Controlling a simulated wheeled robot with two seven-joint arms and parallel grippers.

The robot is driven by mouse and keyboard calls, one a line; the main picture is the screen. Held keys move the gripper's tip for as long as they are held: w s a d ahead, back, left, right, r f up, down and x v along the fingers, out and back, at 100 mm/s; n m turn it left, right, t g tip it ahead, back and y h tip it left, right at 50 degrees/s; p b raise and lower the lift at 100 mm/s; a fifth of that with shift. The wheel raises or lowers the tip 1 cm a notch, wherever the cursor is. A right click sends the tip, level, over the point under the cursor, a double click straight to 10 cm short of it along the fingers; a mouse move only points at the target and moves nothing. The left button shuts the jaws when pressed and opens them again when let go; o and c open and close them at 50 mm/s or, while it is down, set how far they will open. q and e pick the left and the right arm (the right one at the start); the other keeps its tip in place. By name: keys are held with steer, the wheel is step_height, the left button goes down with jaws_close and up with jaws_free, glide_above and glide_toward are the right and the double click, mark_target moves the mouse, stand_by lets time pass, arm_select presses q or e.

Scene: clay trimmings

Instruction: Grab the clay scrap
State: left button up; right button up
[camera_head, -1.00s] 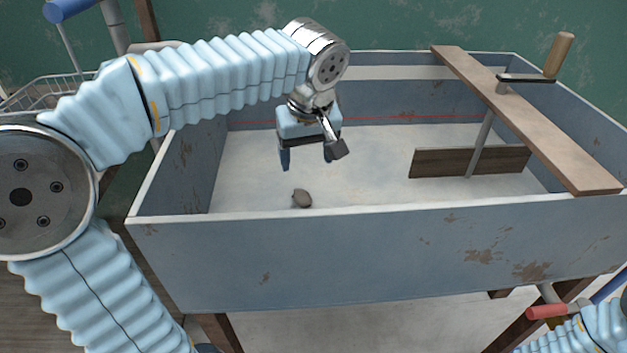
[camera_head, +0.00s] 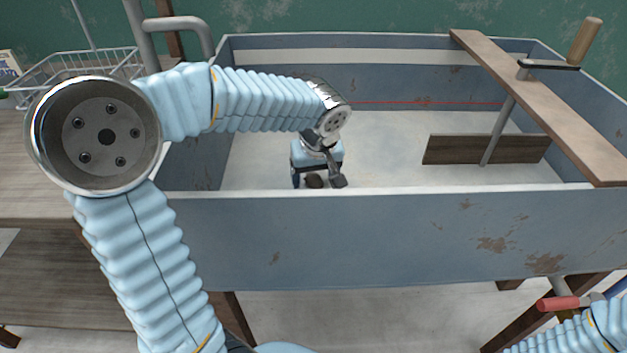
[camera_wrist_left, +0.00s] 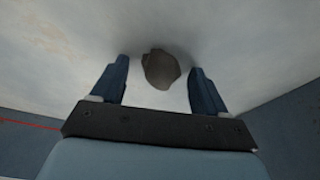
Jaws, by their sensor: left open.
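The clay scrap (camera_head: 314,181) is a small grey-brown lump on the pale floor of the blue-grey trough (camera_head: 400,240), close to its near wall. In the left wrist view the scrap (camera_wrist_left: 161,69) shows between the two blue fingers, towards their tips, with a gap on each side. My left gripper (camera_head: 315,184) is down inside the trough over the scrap, open and holding nothing. It also shows in the left wrist view (camera_wrist_left: 160,80). The near wall hides the fingertips' lower part in the head view. My right gripper is not in view; only part of my right arm shows at lower right.
A wooden plank (camera_head: 540,105) with a handled rod lies across the trough's right side. A wire basket (camera_head: 75,70) is at the left. The floor between scrap and board is clear.

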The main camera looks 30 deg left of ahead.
arm_select(q)
steer(key=c, duration=1.2)
